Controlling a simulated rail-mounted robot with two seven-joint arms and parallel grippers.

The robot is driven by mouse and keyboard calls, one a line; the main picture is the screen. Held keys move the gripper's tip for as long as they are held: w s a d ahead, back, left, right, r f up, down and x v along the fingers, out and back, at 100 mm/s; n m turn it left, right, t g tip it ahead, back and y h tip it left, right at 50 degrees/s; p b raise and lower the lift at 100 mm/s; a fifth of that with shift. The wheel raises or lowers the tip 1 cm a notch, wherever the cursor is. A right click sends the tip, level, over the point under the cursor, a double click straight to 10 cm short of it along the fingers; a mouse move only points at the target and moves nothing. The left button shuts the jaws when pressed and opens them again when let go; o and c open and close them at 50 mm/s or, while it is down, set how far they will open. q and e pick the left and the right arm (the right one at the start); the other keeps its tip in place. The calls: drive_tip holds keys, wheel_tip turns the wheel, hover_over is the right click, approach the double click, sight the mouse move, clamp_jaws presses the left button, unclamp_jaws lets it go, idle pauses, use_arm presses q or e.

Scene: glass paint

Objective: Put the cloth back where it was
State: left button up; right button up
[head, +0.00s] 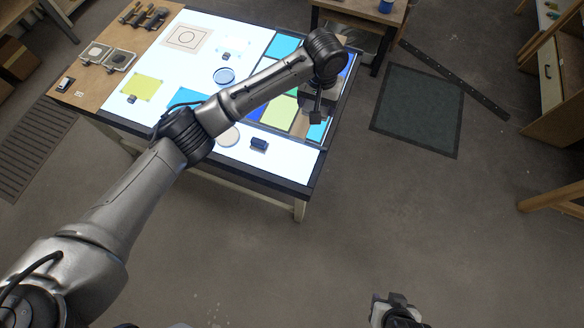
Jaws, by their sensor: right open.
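No cloth can be made out for certain. A flat yellow-green square (143,87) lies at the left of the lit table top (180,70) and may be the cloth. My left arm reaches across the table. Its gripper (317,117) points down over the right part of the coloured glass panel (278,113); its fingers are too small to read, and they hide part of the panel. My right gripper (396,306) is open at the bottom edge, over bare floor, far from the table.
A round blue-rimmed dish (224,76) and a small dark block (259,144) sit on the lit top. A dark mat (418,110) lies on the floor at right. The floor in front is clear.

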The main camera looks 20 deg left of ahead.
use_arm(q)
wheel_tip(320, 180, down, 10)
drive_tip(key=w+d+b, duration=0.1)
drive_tip(key=d+b, duration=0.2)
drive_tip(key=b, duration=0.5)
hover_over(292, 161)
wheel_tip(292, 161, down, 16)
drive_tip(key=shift+s+f, duration=0.1)
wheel_tip(292, 161, down, 4)
drive_tip(key=shift+b, duration=1.15)
use_arm(e)
wheel_tip(292, 161, down, 12)
use_arm(q)
drive_tip(key=shift+f, duration=0.1)
use_arm(e)
drive_tip(key=shift+w+a, duration=0.1)
drive_tip(key=shift+w, duration=0.05)
use_arm(q)
drive_tip(key=o, duration=0.8)
